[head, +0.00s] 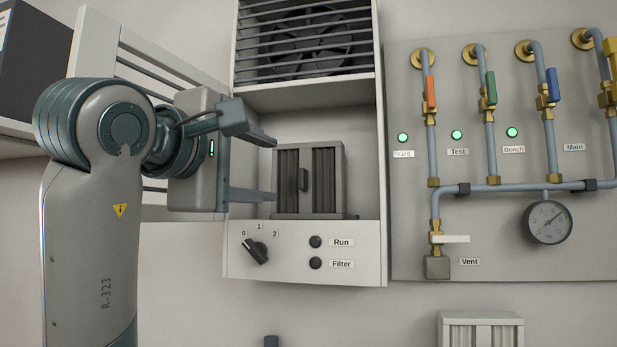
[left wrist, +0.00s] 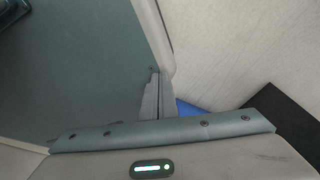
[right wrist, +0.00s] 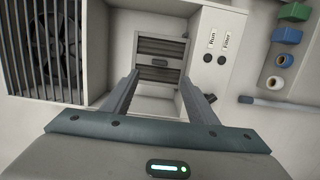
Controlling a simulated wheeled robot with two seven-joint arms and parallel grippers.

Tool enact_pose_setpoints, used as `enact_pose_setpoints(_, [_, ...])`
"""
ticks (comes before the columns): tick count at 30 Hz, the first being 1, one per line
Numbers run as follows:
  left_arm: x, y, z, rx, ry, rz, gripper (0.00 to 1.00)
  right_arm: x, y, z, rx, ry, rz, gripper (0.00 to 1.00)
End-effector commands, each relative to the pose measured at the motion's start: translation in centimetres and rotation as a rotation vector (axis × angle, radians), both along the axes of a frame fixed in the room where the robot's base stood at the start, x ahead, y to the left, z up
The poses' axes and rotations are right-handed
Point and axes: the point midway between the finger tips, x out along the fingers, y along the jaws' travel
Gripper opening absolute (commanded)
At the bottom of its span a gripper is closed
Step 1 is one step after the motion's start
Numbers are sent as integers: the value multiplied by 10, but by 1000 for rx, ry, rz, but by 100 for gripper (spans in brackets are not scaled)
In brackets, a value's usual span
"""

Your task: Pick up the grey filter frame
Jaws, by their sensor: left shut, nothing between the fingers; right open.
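The grey filter frame (head: 308,180) is a dark, ribbed block with a small upright handle. It stands in the open lower bay of the white cabinet (head: 375,150). My right gripper (head: 265,166) is open, its fingers pointing at the frame from the left of the head view, with nothing between them. In the right wrist view the frame (right wrist: 160,48) and its handle lie just beyond the fingertips (right wrist: 160,80), apart from them. My left gripper (left wrist: 157,78) is shut and empty in the left wrist view, away from the cabinet; it does not show in the head view.
A fan (head: 305,45) sits behind slats above the bay. A panel with a rotary knob (head: 256,251) and two buttons is below it. Valve pipes (head: 490,120) and a gauge (head: 548,222) are at the right. A pale ribbed block (head: 480,318) is at the bottom.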

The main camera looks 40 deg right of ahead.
Motion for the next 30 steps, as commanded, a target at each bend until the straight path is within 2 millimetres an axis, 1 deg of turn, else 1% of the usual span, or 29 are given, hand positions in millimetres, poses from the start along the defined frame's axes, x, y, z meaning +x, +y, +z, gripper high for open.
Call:
enact_pose_setpoints(1, [-8,4,3,6,19,1,0,4,-6,2,3,3,0,53])
enact_pose_setpoints(6, [-36,14,8,24,84,4,0,16,-26,2,2,2,0,53])
enact_pose_setpoints(12, [-32,13,23,21,76,4,0,33,-53,2,2,2,1,53])
enact_pose_setpoints(15, [-32,12,26,21,75,4,0,37,-60,1,1,1,0,53])
enact_pose_setpoints(18, [-32,12,26,21,75,4,0,39,-64,0,2,1,0,53])
enact_pose_setpoints(30, [-32,12,28,21,74,4,0,41,-66,1,1,1,0,53])
